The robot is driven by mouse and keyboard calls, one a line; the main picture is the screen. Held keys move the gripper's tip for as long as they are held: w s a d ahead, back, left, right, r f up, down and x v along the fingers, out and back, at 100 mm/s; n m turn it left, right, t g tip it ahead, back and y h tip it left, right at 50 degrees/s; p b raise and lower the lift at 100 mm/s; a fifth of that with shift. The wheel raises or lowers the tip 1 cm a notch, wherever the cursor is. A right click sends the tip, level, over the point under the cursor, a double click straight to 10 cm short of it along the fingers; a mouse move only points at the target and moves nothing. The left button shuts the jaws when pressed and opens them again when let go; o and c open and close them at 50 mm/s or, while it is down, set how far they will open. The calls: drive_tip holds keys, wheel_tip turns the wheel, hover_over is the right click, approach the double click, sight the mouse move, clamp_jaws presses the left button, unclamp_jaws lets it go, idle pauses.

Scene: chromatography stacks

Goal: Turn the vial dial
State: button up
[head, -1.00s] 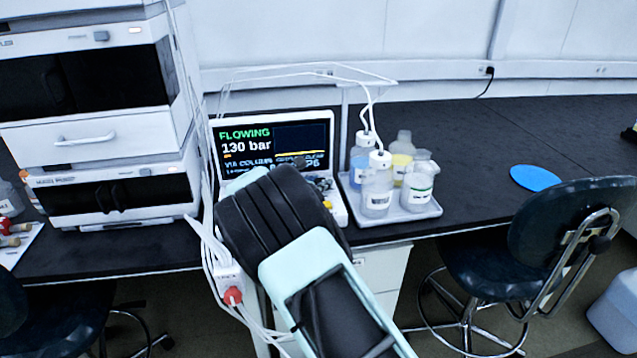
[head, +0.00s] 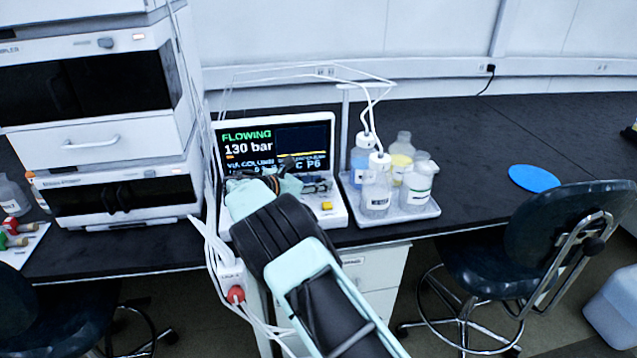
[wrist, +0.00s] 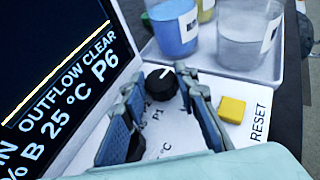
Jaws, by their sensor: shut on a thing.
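The vial dial is a black round knob with a white pointer mark (wrist: 161,84) on the white sloping panel, with "P1" printed beside it. My gripper (wrist: 160,80) has its two blue-padded fingers on either side of the knob and is shut on it. In the head view, my gripper (head: 290,172) is over the panel and hides the dial. The screen (head: 274,146) reads "FLOWING", "130 bar" and, at lower right, "P6"; "OUTFLOW CLEAR" and "25 °C" are legible in the wrist view (wrist: 50,85).
A yellow button (wrist: 232,109) marked "RESET" is close to the right finger. A white tray (head: 405,213) of bottles stands right of the panel, with tubes rising from it. White instrument stacks (head: 95,135) stand at left. The bench right of the tray is mostly clear.

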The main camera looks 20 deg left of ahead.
drive_tip(key=shift+r, duration=0.15)
drive_tip(key=o, duration=1.2)
drive_tip(key=shift+c, duration=0.2)
drive_tip(key=shift+s+a, duration=0.1)
drive_tip(key=shift+s, duration=0.05)
drive_tip(key=v, duration=1.1)
drive_tip(key=shift+s+a, duration=0.2)
drive_tip(key=shift+s, duration=0.1)
drive_tip(key=shift+r, duration=0.1)
